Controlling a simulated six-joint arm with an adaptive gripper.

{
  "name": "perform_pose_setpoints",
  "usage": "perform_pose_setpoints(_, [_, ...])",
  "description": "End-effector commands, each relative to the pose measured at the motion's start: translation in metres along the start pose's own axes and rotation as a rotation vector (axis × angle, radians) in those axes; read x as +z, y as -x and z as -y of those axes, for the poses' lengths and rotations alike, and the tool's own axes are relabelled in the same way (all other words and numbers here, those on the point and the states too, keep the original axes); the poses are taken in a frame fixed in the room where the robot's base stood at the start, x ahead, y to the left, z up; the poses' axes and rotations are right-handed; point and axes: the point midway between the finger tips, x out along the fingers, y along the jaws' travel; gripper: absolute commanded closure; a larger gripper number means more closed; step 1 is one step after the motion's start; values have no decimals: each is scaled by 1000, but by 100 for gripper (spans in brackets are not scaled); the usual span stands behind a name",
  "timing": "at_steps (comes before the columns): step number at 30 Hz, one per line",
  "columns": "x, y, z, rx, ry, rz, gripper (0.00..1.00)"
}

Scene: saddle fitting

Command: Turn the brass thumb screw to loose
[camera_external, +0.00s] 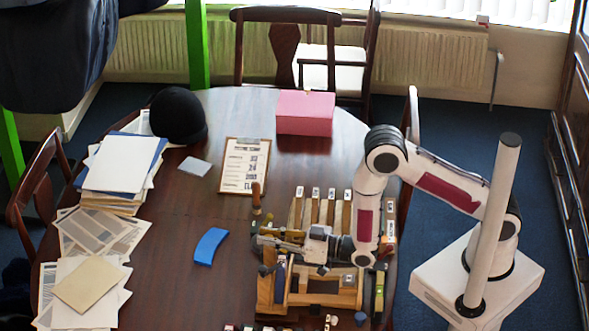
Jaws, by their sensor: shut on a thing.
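My gripper (264,238) reaches in from the right, lies roughly level and points left, at the upper left of a wooden fixture (325,298). Its jaws are shut at the brass thumb screw, which is too small and too covered by the fingers to make out clearly. Whether the screw is tight or loose cannot be told from this view. The wooden fixture stands on the near right part of the table, partly hidden under my wrist.
Several labelled wooden strips (327,208) stand behind the fixture, and a brown-handled tool (256,194) is upright near my gripper. A blue curved block (210,246) lies to the left. A clipboard (244,165), pink box (305,113) and black helmet (178,115) are farther back.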

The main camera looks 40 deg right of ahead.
Motion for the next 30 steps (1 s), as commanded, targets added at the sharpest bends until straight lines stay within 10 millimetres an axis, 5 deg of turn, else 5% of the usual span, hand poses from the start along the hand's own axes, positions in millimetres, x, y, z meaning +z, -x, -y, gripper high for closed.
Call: perform_pose_setpoints(30, [0,0,-2,-275,1,0,100])
